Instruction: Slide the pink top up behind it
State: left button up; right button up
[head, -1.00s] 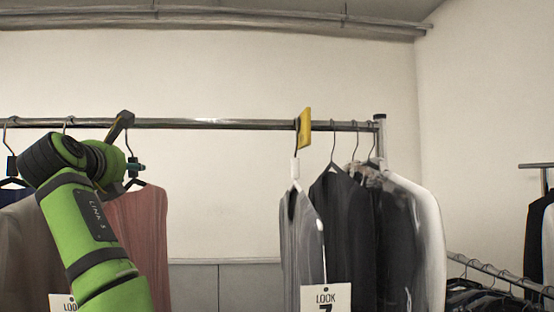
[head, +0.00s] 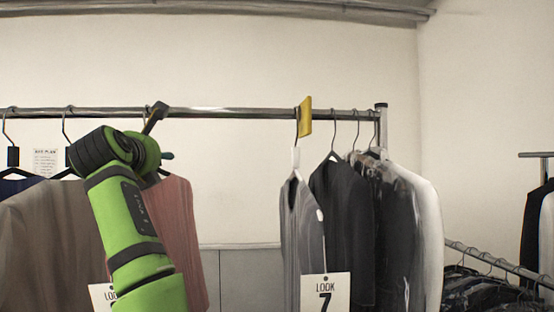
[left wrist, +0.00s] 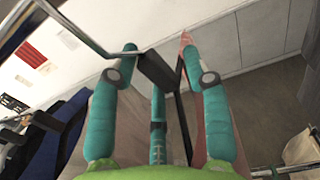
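The pink top (head: 182,235) hangs from the rail (head: 230,113) left of centre, partly hidden behind my left arm. My left gripper (head: 166,157) is at its hanger, just under the rail, mostly hidden by my own wrist in the head view. In the left wrist view my left gripper's teal fingers (left wrist: 158,68) stand on both sides of the hanger's dark neck block (left wrist: 156,72) and look closed on it. A grey garment (head: 300,230) with a "LOOK 7" tag (head: 325,292) hangs to the right, across a bare stretch of rail. My right gripper is out of view.
A yellow marker (head: 305,116) sits on the rail above the grey garment. Dark and white garments (head: 400,230) crowd the rail's right end. A brown garment (head: 45,240) hangs left of the pink top. A lower rack (head: 495,262) stands at far right.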

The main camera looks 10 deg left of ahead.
pick_arm(q)
jog(key=w+d, duration=0.3)
jog(key=d, duration=0.9)
jog(key=w+d+p, duration=0.1)
jog(key=w+d, duration=0.1)
jog(key=d, duration=0.9)
jog(key=shift+w+d+f, duration=0.25)
jog(key=shift+w+d, duration=0.1)
jog(key=shift+w, duration=0.05)
dwell(0.5)
jog(key=shift+a, duration=0.15)
